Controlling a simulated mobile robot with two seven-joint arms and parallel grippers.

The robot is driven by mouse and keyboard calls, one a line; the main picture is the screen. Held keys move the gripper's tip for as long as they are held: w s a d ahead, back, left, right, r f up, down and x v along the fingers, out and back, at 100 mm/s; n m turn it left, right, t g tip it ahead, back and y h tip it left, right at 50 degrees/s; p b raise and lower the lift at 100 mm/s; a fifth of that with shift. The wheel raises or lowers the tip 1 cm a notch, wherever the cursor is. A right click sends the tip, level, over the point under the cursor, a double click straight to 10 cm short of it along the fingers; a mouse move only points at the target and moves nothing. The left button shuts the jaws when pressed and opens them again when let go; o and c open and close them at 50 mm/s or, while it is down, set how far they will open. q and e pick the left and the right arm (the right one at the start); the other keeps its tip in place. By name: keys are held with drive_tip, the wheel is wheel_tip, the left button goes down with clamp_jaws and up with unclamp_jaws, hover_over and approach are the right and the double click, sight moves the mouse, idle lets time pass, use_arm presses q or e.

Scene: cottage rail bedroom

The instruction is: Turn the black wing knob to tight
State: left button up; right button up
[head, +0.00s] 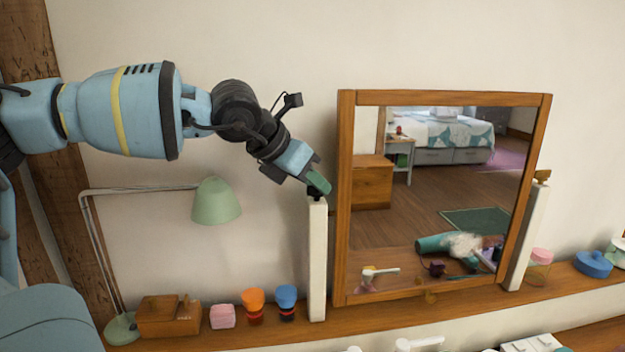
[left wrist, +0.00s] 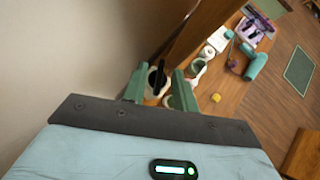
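The black wing knob (head: 315,194) sits at the top of the white post (head: 317,260) on the left of the wood-framed mirror (head: 345,215). In the head view it is mostly hidden by my left gripper (head: 318,184), which comes down at a slant from the upper left. In the left wrist view the black wing knob (left wrist: 157,77) stands between the two green fingertips of my left gripper (left wrist: 159,88). The fingers look open around it, with narrow gaps on both sides. Whether a fingertip touches it is unclear. My right gripper is out of view.
The mirror's frame edge is close right of the left gripper; a second white post (head: 528,235) with a brass-coloured knob (head: 542,175) stands at its right. A green lamp (head: 216,200), a wooden box (head: 169,316) and small cups line the shelf below. The wall is behind.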

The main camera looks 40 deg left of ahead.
use_arm(q)
clamp_jaws()
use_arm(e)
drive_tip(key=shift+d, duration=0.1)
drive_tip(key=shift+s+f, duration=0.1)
use_arm(q)
drive_tip(key=shift+w+a+f+m+h+b, duration=0.1)
drive_tip(key=shift+m+h+b, duration=0.3)
drive_tip(key=shift+m+h, duration=0.4)
drive_tip(key=m+g+h+b, duration=0.1)
drive_tip(key=m, duration=0.1)
drive_tip(key=shift+a+f+m+h, duration=0.1)
drive_tip(key=shift+m+h, duration=0.2)
drive_tip(key=shift+m+g+b, duration=0.3)
drive_tip(key=shift+m+b, duration=0.2)
drive_tip(key=shift+b, duration=0.05)
drive_tip(key=shift+m+h, duration=0.3)
drive_tip(key=shift+h, duration=0.1)
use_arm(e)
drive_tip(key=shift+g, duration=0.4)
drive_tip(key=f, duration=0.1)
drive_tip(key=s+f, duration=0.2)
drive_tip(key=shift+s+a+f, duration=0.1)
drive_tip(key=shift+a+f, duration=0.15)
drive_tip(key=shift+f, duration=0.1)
use_arm(q)
drive_tip(key=shift+r, duration=0.2)
